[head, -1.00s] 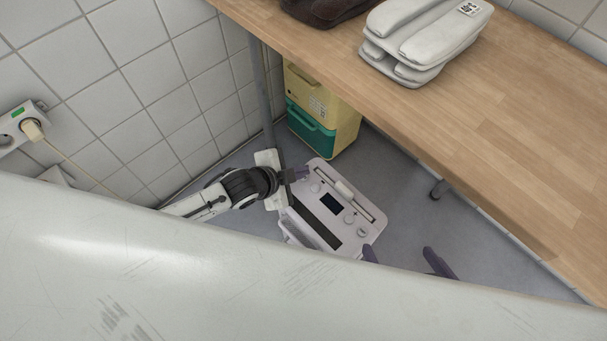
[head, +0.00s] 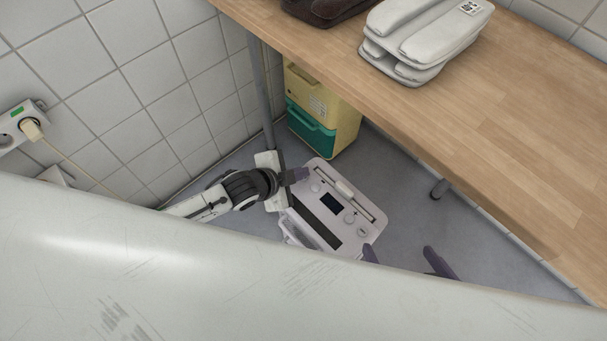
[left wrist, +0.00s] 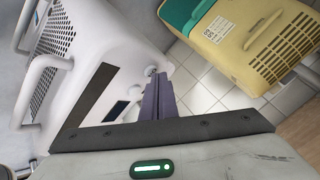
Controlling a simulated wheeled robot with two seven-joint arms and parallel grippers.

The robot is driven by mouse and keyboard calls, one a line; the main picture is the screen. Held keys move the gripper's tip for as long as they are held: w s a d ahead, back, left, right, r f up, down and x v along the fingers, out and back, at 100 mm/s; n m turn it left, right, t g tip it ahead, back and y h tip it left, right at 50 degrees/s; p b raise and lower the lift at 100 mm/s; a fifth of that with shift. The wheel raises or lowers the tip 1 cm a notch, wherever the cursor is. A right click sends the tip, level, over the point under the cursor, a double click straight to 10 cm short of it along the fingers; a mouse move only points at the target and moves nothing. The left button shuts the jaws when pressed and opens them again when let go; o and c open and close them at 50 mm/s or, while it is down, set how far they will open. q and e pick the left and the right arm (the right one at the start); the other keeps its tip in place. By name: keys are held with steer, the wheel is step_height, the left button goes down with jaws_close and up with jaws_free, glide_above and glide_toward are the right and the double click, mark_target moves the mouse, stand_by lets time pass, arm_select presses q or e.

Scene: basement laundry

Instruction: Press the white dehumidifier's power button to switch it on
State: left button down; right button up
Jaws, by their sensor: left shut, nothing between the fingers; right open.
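The white dehumidifier (head: 340,222) stands on the floor below the table. Its top panel has a dark display (head: 331,203), a dark vent strip, a slot and several small round controls. I cannot read which control is the power button. My left gripper (head: 303,173) is shut and empty at the panel's far left corner, near a round control; contact cannot be told. In the left wrist view its closed fingers (left wrist: 158,97) are beside a round white control (left wrist: 150,70) on the dehumidifier (left wrist: 85,75). My right gripper (head: 403,256) is open at the panel's near right, partly hidden.
A yellow and green container (head: 340,125) stands behind the dehumidifier. A tiled wall with a power strip (head: 25,125) is at left. A large pale surface (head: 200,280) blocks the foreground.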

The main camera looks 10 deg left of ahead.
stand_by(0.8)
arm_select(q)
steer(key=shift+r+p, duration=0.5)
steer(key=shift+p, duration=0.3)
arm_select(e)
steer(key=shift+r, duration=0.7)
arm_select(q)
step_height(320, 180, up, 4)
steer(key=p, duration=0.3)
steer(key=shift+f+p, duration=0.25)
steer(key=shift+p, duration=0.15)
step_height(320, 180, up, 2)
steer(key=p, duration=0.2)
steer(key=shift+r+p, duration=0.2)
steer(key=shift+p, duration=0.2)
arm_select(e)
steer(key=r, duration=0.1)
steer(key=d+r, duration=0.1)
steer(key=shift+s+r+n+g, duration=0.1)
steer(key=shift+r+n+g, duration=0.2)
steer(key=shift+n, duration=0.1)
